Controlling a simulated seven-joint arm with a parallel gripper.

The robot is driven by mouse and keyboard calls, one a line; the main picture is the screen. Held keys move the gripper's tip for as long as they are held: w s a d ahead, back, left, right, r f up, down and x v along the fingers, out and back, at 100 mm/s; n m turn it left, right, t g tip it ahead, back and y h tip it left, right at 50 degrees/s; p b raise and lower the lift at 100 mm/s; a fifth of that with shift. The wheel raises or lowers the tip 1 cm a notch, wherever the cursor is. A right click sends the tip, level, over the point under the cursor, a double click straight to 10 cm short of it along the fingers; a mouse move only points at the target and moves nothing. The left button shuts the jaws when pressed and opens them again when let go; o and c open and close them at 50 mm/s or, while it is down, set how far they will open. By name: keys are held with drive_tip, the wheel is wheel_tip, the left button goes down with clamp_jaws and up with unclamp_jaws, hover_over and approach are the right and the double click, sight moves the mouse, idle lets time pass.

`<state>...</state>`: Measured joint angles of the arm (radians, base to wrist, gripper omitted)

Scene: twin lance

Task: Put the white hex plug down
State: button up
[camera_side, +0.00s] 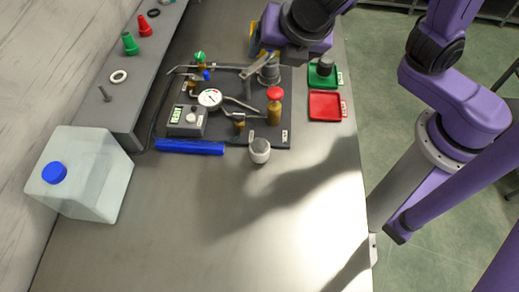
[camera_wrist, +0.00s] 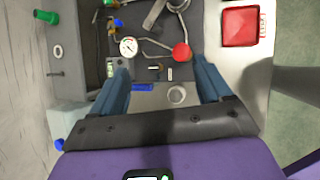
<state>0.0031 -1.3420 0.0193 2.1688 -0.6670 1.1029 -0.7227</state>
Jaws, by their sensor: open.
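A small whitish plug-like piece (camera_side: 260,151) with a grey top stands upright at the front edge of the dark fixture board (camera_side: 215,118). It looks like the white hex plug, though its hex shape is too small to make out. In the wrist view it shows from above as a pale round piece (camera_wrist: 177,95). My gripper (camera_wrist: 161,75) is open, with its two blue fingers wide apart and nothing held between them. In the side view my gripper is over the back of the board, apart from the plug, and its fingertips are mostly hidden.
The board carries a dial gauge (camera_side: 209,98), a red-topped brass valve (camera_side: 274,105) and pipes. A blue cylinder (camera_side: 190,147) lies along its front. Red (camera_side: 325,105) and green (camera_side: 328,78) trays stand right. A jug (camera_side: 85,175) stands left. The front table is clear.

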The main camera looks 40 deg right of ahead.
drive_tip(key=s+a+r+m+g+y, duration=0.2)
drive_tip(key=s+a+m+g, duration=0.1)
drive_tip(key=a+m+g, duration=0.35)
hover_over(259, 144)
wheel_tip(259, 144, down, 5)
drive_tip(key=f, duration=1.1)
drive_tip(key=shift+s+d, duration=0.2)
drive_tip(key=shift+s, duration=0.05)
drive_tip(key=shift+w+a+f, duration=0.1)
drive_tip(key=shift+f, duration=1.55)
drive_tip(key=shift+w+a+f, duration=0.1)
drive_tip(key=shift+f, duration=1.5)
drive_tip(key=c, duration=1.4)
drive_tip(key=shift+r, duration=0.1)
drive_tip(key=shift+c, duration=0.2)
